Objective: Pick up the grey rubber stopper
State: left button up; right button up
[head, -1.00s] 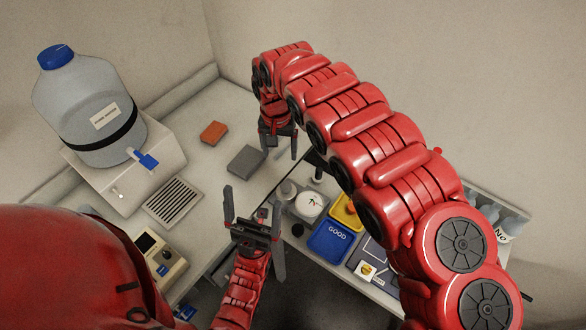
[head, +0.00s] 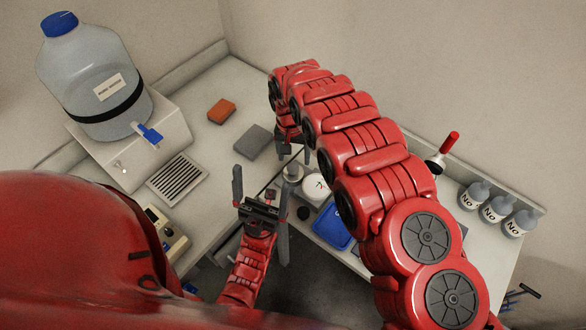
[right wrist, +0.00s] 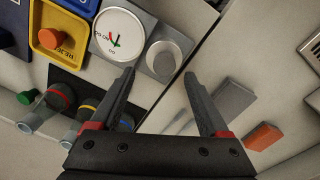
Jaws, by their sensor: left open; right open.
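I cannot clearly identify the grey rubber stopper. A round grey piece (right wrist: 163,58) sits beside a white dial (right wrist: 118,34) in the right wrist view; whether it is the stopper I cannot tell. It appears as a small grey cylinder (head: 292,172) in the head view. My right gripper (right wrist: 159,73) is open and empty, with its fingertips near the round grey piece in the picture; the height gap is unclear. In the head view this gripper (head: 292,152) is partly hidden by my arm.
A blue tray (head: 332,228) and a yellow tray (right wrist: 45,38) lie near the dial. A grey block (head: 253,142) and an orange block (head: 221,111) lie behind.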

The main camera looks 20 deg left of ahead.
aim_at(293, 167)
jog(key=shift+w+a+f+p, duration=0.1)
jog(key=shift+f+p, duration=0.3)
jog(key=shift+f, duration=0.1)
jog(key=shift+w+a+f+p, duration=0.1)
jog(key=shift+f+p, duration=0.25)
jog(key=shift+f, duration=0.15)
jog(key=shift+a+f, duration=0.15)
jog(key=shift+f, duration=1.6)
jog(key=shift+c, duration=0.7)
grip_shut()
